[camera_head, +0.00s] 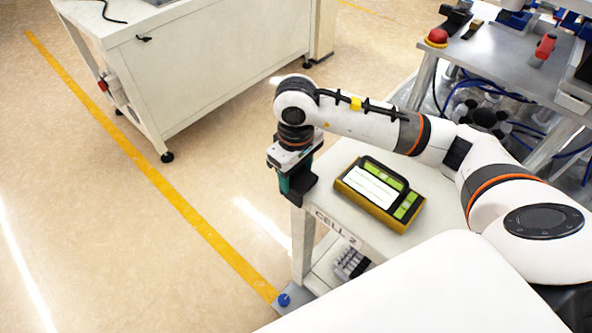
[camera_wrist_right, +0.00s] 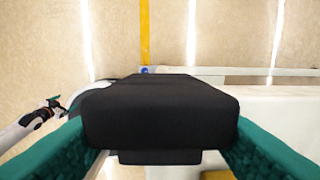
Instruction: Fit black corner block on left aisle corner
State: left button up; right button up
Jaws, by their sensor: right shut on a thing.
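My right gripper (camera_head: 292,178) is at the near-left corner of the small white table (camera_head: 345,225) marked CELL 2. Its green fingers are shut on the black corner block (camera_head: 303,189). In the right wrist view the block (camera_wrist_right: 160,115) fills the middle between the two green fingers, and the white table edge (camera_wrist_right: 270,92) lies just beyond it. The block overlaps the table corner in the picture; I cannot tell whether it touches. A white and black arm end, likely my left gripper (camera_wrist_right: 52,108), shows small at the left of the wrist view; its jaws are unclear.
A yellow handheld device (camera_head: 380,195) lies on the table, right of the gripper. A blue knob (camera_head: 284,299) sits low by the table's leg. A white cabinet (camera_head: 215,70) stands at the back. A metal bench (camera_head: 500,60) is at the right. Floor left of the table is clear.

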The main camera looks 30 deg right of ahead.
pick_arm(q)
jog(key=shift+s+d+f+b, duration=0.1)
jog(key=shift+f+b, duration=0.35)
jog(key=shift+b, duration=0.1)
pick_arm(e)
jog(key=shift+d+f, duration=0.1)
jog(key=shift+f, duration=0.35)
jog(key=shift+s, duration=0.1)
jog(key=o, duration=1)
jog(key=shift+o, duration=0.2)
jog(key=shift+s+f, duration=0.1)
